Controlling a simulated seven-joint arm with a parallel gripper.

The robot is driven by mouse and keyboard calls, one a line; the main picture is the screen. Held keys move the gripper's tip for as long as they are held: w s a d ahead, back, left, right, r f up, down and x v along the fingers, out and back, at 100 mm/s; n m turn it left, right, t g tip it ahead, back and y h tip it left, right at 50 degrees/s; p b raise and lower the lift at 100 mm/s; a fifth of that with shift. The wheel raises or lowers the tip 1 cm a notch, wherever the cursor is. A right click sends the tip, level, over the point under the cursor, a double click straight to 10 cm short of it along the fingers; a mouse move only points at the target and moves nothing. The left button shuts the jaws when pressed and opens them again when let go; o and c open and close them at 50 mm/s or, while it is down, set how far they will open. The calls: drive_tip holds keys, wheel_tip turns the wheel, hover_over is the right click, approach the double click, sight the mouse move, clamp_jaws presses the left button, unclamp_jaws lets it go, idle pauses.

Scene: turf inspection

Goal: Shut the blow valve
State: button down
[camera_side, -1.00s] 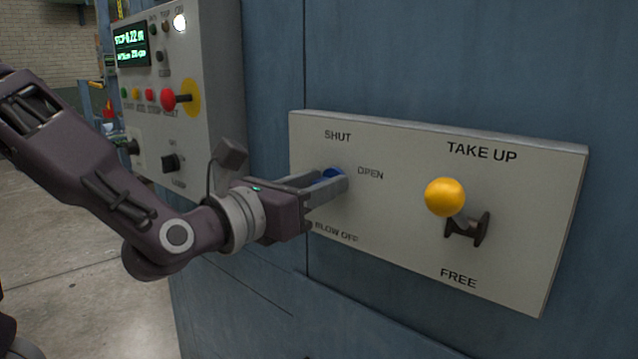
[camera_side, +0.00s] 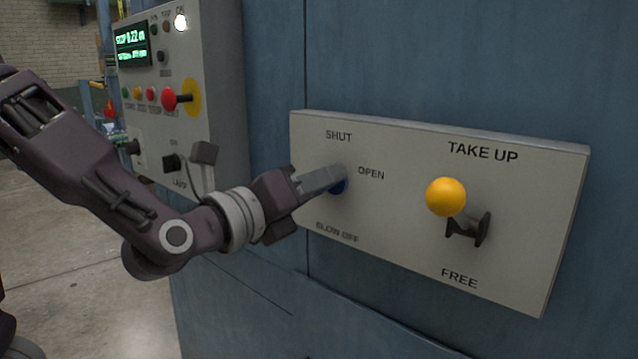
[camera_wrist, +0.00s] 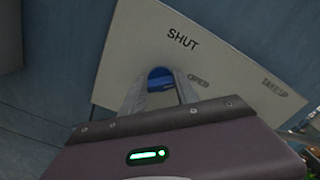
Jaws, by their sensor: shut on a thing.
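The blow valve's blue handle (camera_side: 339,186) is on the light grey panel, below the word SHUT and left of the word OPEN. My gripper (camera_side: 334,178) is shut on it, and its fingers hide most of the handle in the side view. In the wrist view the blue handle (camera_wrist: 160,78) shows between the two fingers (camera_wrist: 162,92), with SHUT above it and OPEN to its right. The wrist picture is tilted. The fingers hide which way the handle points.
On the same panel (camera_side: 400,245), a yellow-knobbed lever (camera_side: 446,197) stands to the right, between TAKE UP and FREE. A grey control box (camera_side: 180,60) with a display, several buttons and a red knob (camera_side: 169,99) is at the upper left, near my arm.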

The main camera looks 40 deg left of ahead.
drive_tip(key=shift+a+f+n, duration=0.1)
drive_tip(key=shift+f+n, duration=0.05)
drive_tip(key=shift+n, duration=2.3)
drive_tip(key=shift+f+n, duration=0.1)
drive_tip(key=shift+n, duration=2.35)
drive_tip(key=c, duration=0.9)
unclamp_jaws()
drive_tip(key=s, duration=0.7)
